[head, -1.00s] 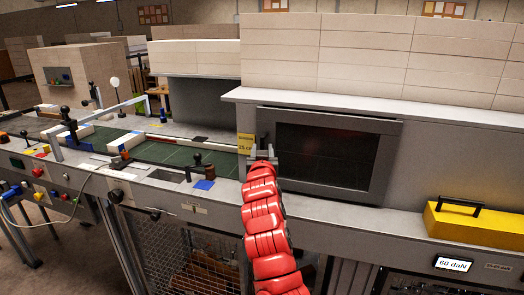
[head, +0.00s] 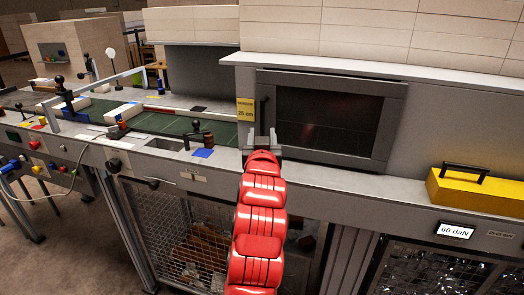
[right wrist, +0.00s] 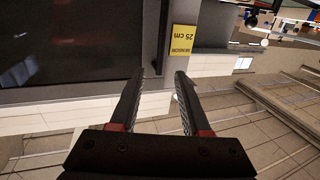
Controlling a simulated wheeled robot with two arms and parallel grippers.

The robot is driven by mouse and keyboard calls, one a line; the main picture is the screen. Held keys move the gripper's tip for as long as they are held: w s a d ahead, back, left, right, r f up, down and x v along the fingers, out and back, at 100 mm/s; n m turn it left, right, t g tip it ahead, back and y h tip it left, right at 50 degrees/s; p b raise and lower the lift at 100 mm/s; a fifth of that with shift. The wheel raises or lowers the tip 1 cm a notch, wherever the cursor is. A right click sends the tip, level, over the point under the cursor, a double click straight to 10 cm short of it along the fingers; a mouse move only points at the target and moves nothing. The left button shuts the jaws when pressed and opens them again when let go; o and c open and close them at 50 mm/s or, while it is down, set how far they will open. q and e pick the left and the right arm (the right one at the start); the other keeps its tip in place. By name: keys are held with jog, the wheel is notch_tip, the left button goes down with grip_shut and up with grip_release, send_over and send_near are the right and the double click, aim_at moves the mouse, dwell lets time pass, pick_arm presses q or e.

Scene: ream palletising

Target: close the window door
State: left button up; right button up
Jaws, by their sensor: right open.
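The window door (head: 325,122) is a dark glass panel in a grey frame, set in the machine front. It looks nearly flat to the wall; I cannot tell whether it is fully flush. Its dark upright handle (head: 264,108) is at the left edge. My right gripper (head: 262,138) is just below the handle, near the frame's lower left corner. In the right wrist view the gripper (right wrist: 168,72) is open, with nothing visible between its fingers, and part of the door (right wrist: 70,40) fills the upper left. My left gripper is not in view.
A yellow "25 cm" sensor label (head: 245,110) is left of the door. A yellow box (head: 480,190) with a black handle sits on the ledge at right. A green conveyor (head: 165,122) with levers lies at left. Wire mesh guards (head: 185,245) are below.

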jog(key=s, duration=0.4)
jog(key=shift+s+b, duration=0.4)
